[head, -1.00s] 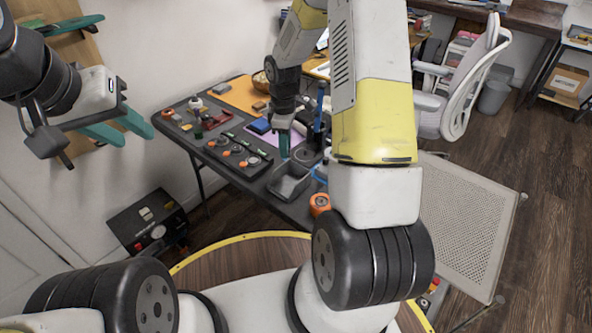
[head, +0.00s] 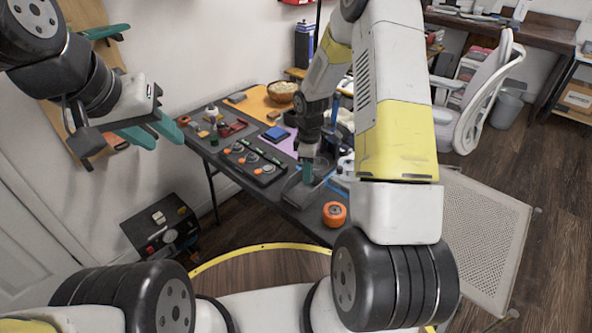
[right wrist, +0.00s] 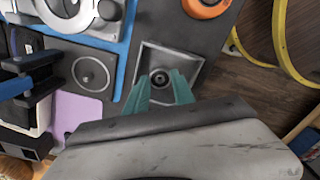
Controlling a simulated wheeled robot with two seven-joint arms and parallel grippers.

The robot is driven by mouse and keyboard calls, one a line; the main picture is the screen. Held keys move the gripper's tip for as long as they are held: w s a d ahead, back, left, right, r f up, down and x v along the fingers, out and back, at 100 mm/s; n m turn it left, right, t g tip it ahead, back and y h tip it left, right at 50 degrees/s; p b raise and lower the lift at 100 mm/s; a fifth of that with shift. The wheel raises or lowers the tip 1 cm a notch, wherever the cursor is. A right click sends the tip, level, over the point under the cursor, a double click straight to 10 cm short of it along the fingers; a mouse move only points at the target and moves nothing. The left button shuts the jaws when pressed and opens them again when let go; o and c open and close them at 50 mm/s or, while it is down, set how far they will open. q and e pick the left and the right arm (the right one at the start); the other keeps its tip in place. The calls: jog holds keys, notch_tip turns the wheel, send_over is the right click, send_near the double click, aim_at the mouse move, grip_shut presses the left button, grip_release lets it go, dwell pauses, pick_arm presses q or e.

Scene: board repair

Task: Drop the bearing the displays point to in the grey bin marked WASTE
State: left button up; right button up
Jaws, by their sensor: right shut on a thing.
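My right gripper (head: 307,178) points down over the grey bin (head: 294,196) at the table's front edge. In the right wrist view, the teal fingertips (right wrist: 163,88) are closed around a small dark round bearing (right wrist: 160,77). The bearing is seen against the inside of the square grey bin (right wrist: 190,60); how high it is above the floor of the bin is hard to tell. No WASTE lettering is readable. My left gripper (head: 152,131) is empty at the upper left, its teal fingers apart, away from the table.
A dark tray (head: 236,170) with several round parts lies left of the bin. An orange-rimmed roll (head: 335,213) stands to its right. A blue box (head: 276,134) and a wooden bowl (head: 282,92) are farther back. A control box (head: 160,228) is below on the left.

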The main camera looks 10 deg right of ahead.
jog(key=o, duration=1)
jog(key=shift+o, duration=0.2)
jog(key=shift+r, duration=0.1)
notch_tip(320, 180, up, 8)
jog(key=shift+f, duration=0.2)
jog(key=shift+r, duration=0.1)
